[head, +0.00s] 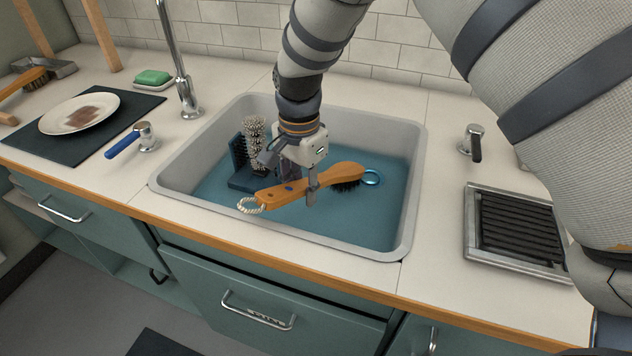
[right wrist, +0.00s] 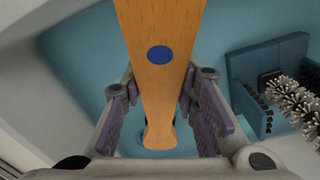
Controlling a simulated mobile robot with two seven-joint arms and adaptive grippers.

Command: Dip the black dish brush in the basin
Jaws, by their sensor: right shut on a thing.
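The black dish brush (head: 335,177) has a wooden handle with a blue dot, a rope loop at its left end and black bristles (head: 348,186) at its right end. It lies nearly level inside the basin (head: 414,185), bristles facing down over the blue water. I cannot tell whether the bristles touch the water. My right gripper (head: 308,188) is shut on the handle. In the right wrist view the handle (right wrist: 160,30) runs between the purple-padded fingers of my right gripper (right wrist: 163,115); the bristles are mostly hidden there. My left gripper is out of view.
In the basin, a blue holder (head: 240,180) and a pale spiral bottle brush (head: 255,140) stand left of my gripper. A shiny ring (head: 372,177) shows by the brush head. A faucet (head: 180,70) rises behind; a slatted tray (head: 515,225) sits right.

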